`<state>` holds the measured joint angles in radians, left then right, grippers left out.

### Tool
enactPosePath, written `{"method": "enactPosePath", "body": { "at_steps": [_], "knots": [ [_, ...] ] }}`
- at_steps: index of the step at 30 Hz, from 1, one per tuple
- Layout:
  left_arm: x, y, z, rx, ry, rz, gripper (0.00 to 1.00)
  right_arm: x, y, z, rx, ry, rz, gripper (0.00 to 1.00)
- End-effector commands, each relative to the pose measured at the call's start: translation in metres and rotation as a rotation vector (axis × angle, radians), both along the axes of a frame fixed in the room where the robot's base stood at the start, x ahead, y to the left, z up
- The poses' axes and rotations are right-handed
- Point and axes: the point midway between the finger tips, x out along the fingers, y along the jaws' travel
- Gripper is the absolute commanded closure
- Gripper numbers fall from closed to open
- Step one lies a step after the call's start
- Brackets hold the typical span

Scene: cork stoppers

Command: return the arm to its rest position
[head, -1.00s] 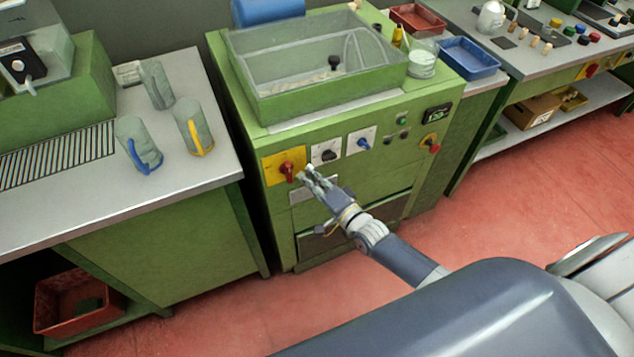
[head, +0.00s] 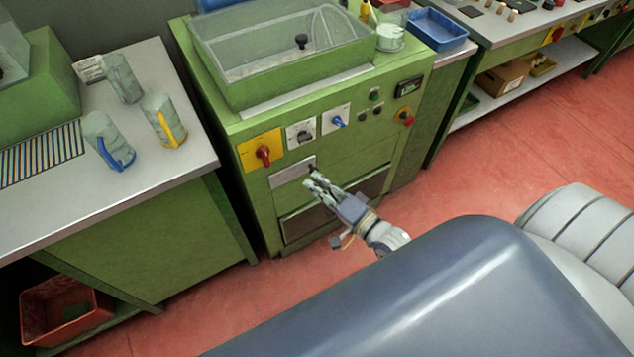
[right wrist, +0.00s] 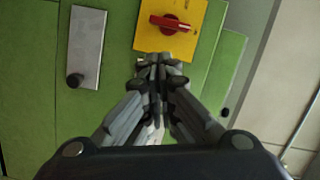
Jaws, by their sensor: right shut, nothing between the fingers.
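My right gripper (head: 314,181) is in front of the green machine (head: 240,203), below its row of controls. It is shut and empty. In the right wrist view its fingertips (right wrist: 160,62) meet just below the yellow plate with the red rotary switch (right wrist: 170,23). In the head view the red switch (head: 263,153) is up and to the left of the fingers, apart from them. My left gripper is not in view.
The machine has a clear-walled tank (head: 290,50) on top. A metal counter (head: 160,185) with several mugs stands to the left. A red bin (head: 62,320) is under it. A blue tray (head: 437,30) stands at the back right. The red floor (head: 500,130) is free on the right.

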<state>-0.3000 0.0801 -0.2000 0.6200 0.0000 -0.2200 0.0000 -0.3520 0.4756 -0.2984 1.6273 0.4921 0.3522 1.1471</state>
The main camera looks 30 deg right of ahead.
Motion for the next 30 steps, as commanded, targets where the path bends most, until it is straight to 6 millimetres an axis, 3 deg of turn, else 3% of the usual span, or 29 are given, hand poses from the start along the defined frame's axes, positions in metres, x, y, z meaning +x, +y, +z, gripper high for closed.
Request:
{"method": "enactPosePath", "body": {
  "at_steps": [11, 14, 17, 22, 26, 30],
  "knots": [
    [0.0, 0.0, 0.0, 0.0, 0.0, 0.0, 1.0, 0.0, 0.0, -0.001, -0.001, 0.001, 0.0, 1.0],
    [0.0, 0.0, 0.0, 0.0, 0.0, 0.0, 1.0, -0.002, -0.002, -0.013, -0.033, 0.022, -0.004, 1.0],
    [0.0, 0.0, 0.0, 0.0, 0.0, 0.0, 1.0, -0.009, -0.009, -0.05, -0.141, 0.082, -0.011, 1.0],
    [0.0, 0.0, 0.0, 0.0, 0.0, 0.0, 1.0, -0.051, -0.025, -0.161, -0.466, 0.284, 0.029, 1.0],
    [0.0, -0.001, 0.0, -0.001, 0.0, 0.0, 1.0, -0.107, -0.033, -0.244, -0.713, 0.461, 0.131, 1.0],
    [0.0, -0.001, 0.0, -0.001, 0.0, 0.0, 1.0, -0.185, -0.032, -0.319, -0.938, 0.645, 0.313, 1.0]
  ]
}}
